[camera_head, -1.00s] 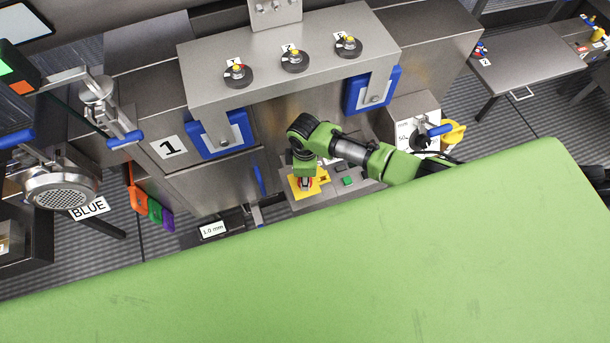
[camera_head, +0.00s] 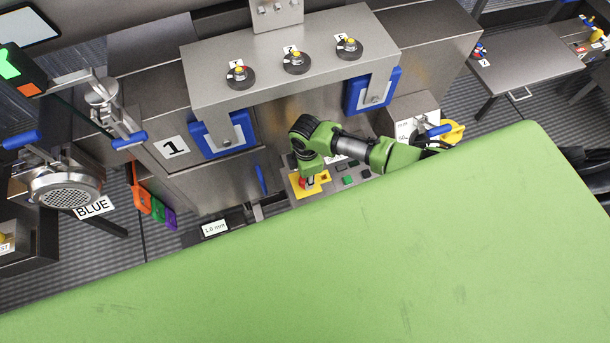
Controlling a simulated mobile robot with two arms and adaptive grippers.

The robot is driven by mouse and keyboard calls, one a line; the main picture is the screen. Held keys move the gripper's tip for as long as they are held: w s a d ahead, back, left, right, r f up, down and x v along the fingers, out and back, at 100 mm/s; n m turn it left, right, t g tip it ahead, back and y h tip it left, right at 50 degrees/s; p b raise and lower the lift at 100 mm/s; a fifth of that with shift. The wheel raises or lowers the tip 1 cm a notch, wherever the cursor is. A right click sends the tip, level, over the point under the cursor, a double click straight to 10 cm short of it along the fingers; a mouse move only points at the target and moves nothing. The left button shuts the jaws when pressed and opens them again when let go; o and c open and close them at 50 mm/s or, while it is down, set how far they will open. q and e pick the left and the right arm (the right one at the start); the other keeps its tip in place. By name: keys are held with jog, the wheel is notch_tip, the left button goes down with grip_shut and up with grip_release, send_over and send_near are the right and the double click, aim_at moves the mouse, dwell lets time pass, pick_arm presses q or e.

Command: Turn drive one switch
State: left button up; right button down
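The fingers are too small and hidden to judge. My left gripper is out of view.
Green and dark buttons (camera_head: 348,181) lie right of the yellow plate. Blue-framed brackets (camera_head: 224,135) hang under the housing on both sides. A large green surface fills the foreground. A steel table (camera_head: 530,55) stands at the right.

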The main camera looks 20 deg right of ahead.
jog(key=c, duration=1.6)
grip_release()
notch_tip(320, 180, up, 12)
jog(key=shift+r, duration=0.1)
